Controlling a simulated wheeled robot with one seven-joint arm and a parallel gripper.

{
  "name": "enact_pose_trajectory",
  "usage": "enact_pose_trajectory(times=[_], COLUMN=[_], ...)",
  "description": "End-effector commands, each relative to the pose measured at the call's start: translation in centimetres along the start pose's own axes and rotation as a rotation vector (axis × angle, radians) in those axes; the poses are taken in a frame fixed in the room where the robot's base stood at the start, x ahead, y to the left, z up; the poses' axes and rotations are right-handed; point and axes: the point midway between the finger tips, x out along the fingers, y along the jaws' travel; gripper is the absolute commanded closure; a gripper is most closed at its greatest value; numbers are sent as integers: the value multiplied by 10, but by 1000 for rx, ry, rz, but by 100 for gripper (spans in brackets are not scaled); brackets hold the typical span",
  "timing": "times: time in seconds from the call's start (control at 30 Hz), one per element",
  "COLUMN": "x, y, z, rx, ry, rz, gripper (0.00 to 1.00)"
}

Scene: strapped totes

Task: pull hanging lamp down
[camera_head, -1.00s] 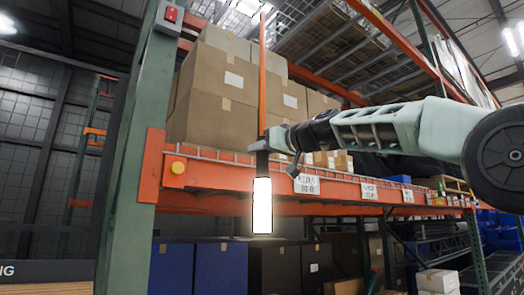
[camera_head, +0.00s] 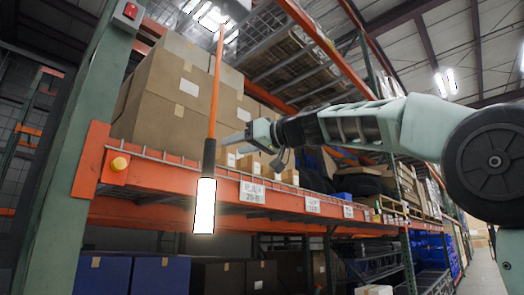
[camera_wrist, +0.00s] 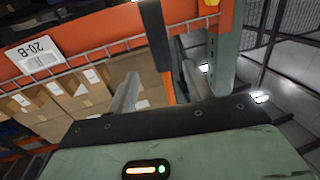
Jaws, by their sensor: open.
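The hanging lamp (camera_head: 204,205) is a glowing white tube below a black handle, on an orange cord. It hangs in front of the rack's orange beam, slightly tilted in the head view. My gripper (camera_head: 224,141) is beside the top of the black handle, its fingers pointing left at it. In the wrist view my gripper (camera_wrist: 160,85) has its two fingers apart, and the lamp's black handle (camera_wrist: 154,28) and orange cord show in line with the gap between them. I cannot tell whether a finger touches the lamp.
Cardboard boxes (camera_head: 165,95) stand on the shelf behind the lamp. Blue bins (camera_head: 105,275) sit below. An aisle lies at the right.

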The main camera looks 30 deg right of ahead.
Motion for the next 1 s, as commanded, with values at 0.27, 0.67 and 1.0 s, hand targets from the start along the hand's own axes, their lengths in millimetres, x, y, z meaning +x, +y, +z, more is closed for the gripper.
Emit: enact_pose_trajectory(times=[0.27, 0.67, 1.0], x=[-54, -70, -69], y=[0, 0, 0], z=[2, 0, 0], rx=[-1, 0, 0], ry=[0, -1, -1], rz=[1, 0, 0], gripper=[49, 49, 49])
